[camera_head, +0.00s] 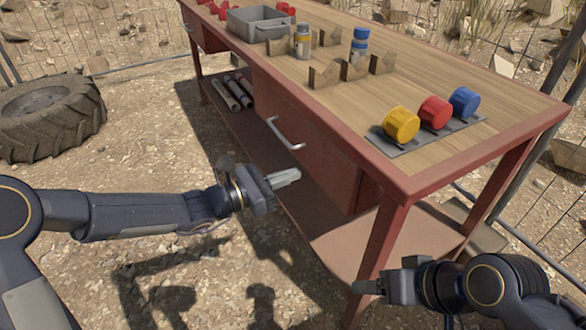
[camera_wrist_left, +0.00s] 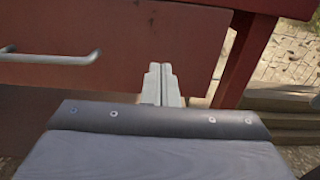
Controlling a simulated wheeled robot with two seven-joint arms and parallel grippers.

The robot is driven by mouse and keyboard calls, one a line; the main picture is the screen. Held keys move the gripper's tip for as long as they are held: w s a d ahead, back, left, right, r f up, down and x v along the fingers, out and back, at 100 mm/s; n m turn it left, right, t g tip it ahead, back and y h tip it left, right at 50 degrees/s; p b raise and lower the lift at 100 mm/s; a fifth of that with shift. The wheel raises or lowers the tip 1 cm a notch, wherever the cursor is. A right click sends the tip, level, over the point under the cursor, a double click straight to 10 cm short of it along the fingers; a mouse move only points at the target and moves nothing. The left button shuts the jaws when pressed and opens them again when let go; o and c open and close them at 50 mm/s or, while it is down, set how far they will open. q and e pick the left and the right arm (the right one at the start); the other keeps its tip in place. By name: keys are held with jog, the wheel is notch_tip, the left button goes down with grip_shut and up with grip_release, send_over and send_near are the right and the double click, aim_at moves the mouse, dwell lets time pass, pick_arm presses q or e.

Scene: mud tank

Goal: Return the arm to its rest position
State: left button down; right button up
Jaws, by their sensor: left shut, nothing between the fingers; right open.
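My left gripper (camera_head: 284,178) is shut and empty. It hangs in front of the red workbench (camera_head: 345,187), below and a little left of the drawer handle (camera_head: 285,135), apart from it in the head view. In the left wrist view its closed fingers (camera_wrist_left: 160,84) point at the red bench front, with the handle (camera_wrist_left: 50,58) to their left. My right gripper (camera_head: 368,287) is low at the bottom right, near the bench's front leg. It is seen side-on, so the gap between its fingers is hard to make out.
On the bench top stand yellow (camera_head: 401,124), red (camera_head: 434,112) and blue (camera_head: 464,102) knobs on a grey plate, small bottles (camera_head: 303,42), wooden brackets and a grey bin (camera_head: 262,24). Tubes (camera_head: 232,92) lie on the lower shelf. A tyre (camera_head: 48,115) lies left; open gravel lies between.

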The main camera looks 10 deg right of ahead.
pick_arm(q)
jog(key=s+a+m+y+p, duration=0.1)
jog(key=s+a+m+y, duration=1.2)
jog(key=s+a+m, duration=1.1)
jog(key=s+a+r+n+p, duration=0.1)
jog(key=a+r+n+p, duration=0.1)
jog(key=r+p, duration=1.2)
jog(key=s+a+r+n+p, duration=0.2)
jog(key=a+r+p, duration=0.1)
jog(key=r+p, duration=1.2)
jog(key=shift+a+r+p, duration=0.15)
jog(key=shift+a+p, duration=0.2)
jog(key=shift+p, duration=0.35)
